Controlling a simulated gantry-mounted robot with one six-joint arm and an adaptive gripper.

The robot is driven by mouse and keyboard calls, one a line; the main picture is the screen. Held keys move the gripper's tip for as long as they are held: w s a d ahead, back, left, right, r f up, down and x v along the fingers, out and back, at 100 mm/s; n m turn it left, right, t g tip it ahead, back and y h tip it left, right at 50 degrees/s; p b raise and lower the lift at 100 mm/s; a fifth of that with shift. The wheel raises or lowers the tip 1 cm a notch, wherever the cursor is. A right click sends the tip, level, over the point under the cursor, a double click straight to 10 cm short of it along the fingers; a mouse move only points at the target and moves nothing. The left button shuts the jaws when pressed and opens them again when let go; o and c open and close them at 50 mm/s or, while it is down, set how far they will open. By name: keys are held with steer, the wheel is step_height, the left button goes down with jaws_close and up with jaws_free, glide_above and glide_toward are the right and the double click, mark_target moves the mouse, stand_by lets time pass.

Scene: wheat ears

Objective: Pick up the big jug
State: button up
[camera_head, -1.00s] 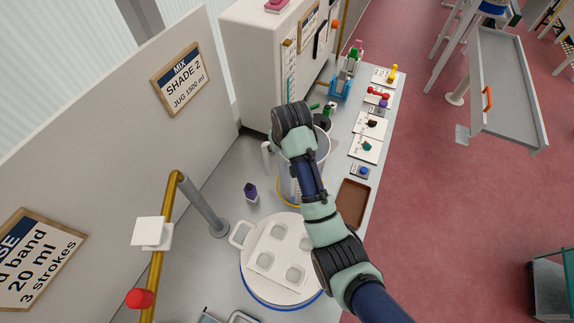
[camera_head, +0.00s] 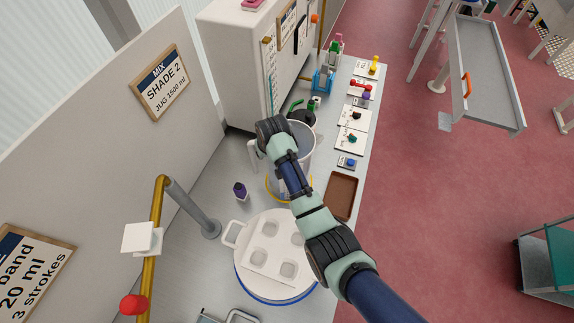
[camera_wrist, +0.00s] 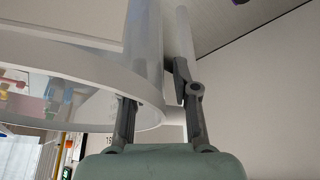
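The big jug (camera_head: 302,139) is a tall, clear, whitish vessel on the metal bench, with a pale handle (camera_head: 252,156) on its left. A yellow ring shows around its lower part. My arm crosses in front of the jug and hides part of it. In the head view my gripper is hidden behind my wrist. In the wrist view my gripper (camera_wrist: 155,98) has its two fingers apart, beside the jug's round rim (camera_wrist: 75,62). The left finger overlaps the rim, and the right finger is near a pale upright bar. Contact cannot be told.
A white lidded pot (camera_head: 272,282) with square recesses stands in front of the jug. A purple bottle (camera_head: 240,190) stands to the left, near a grey post and brass pipe (camera_head: 157,215). A brown tray (camera_head: 341,195) and several labelled cards lie to the right. A white cabinet (camera_head: 236,65) stands behind.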

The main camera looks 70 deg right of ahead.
jaws_close()
steer(key=shift+r, duration=0.2)
steer(key=shift+r, duration=0.1)
